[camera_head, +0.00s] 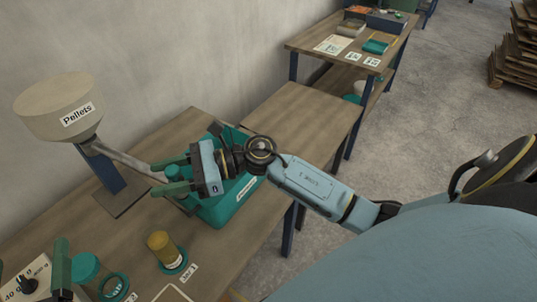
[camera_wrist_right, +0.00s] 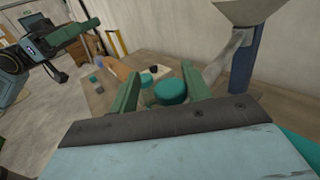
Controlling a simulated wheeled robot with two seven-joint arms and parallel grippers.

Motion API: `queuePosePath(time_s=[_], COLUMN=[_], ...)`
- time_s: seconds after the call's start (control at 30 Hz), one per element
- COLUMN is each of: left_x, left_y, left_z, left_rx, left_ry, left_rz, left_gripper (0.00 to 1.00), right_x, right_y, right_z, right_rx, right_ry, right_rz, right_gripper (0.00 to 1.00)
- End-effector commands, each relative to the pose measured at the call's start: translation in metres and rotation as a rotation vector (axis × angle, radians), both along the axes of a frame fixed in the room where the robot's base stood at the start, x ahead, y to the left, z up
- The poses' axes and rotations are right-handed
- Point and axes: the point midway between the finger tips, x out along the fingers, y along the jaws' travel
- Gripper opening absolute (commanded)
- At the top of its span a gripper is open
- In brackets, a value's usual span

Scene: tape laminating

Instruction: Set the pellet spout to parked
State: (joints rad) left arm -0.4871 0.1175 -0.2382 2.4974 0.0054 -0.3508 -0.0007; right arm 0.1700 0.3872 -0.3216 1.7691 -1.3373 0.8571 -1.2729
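The pellet hopper (camera_head: 62,105) is a beige bowl labelled Pellets on a blue post at the left of the head view. Its grey spout (camera_head: 128,163) slants down to the right. My right gripper (camera_head: 163,177) is open at the spout's lower end. In the right wrist view, the spout (camera_wrist_right: 226,58) shows beside and beyond the right-hand finger of my right gripper (camera_wrist_right: 160,85); contact cannot be told. My left gripper (camera_head: 30,265) is at the lower left, its fingers apart above a black knob (camera_head: 27,285); it also shows in the right wrist view (camera_wrist_right: 72,32).
A teal case (camera_head: 230,203) lies on the bench under my right gripper. A teal jar (camera_head: 85,268) and an amber jar (camera_head: 160,243) stand at the front. A bare table (camera_head: 310,110) and a stocked table (camera_head: 315,42) lie beyond. The wall is close behind.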

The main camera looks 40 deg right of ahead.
Motion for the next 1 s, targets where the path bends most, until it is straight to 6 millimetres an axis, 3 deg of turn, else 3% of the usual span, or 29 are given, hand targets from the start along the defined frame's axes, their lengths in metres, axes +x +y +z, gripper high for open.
queuePosePath(time_s=[0.03,0.3,0.67,1.0], left_x=[0.000,0.000,0.000,0.000], left_y=[0.000,-0.001,-0.001,-0.001], left_z=[0.012,0.047,0.080,0.064], left_rx=[0.000,-0.001,-0.001,-0.001], left_ry=[0.000,0.000,0.000,0.000], left_rz=[-0.001,-0.002,-0.002,-0.002], left_gripper=[0.75,0.75,0.75,0.75], right_x=[-0.004,-0.015,-0.026,-0.061], right_y=[0.005,0.035,0.077,0.026], right_z=[0.006,0.005,0.005,-0.002], right_rx=[0.003,0.005,0.002,-0.006], right_ry=[0.003,0.003,0.004,-0.001], right_rz=[-0.016,-0.130,-0.294,-0.287], right_gripper=[0.47,0.47,0.47,0.47])
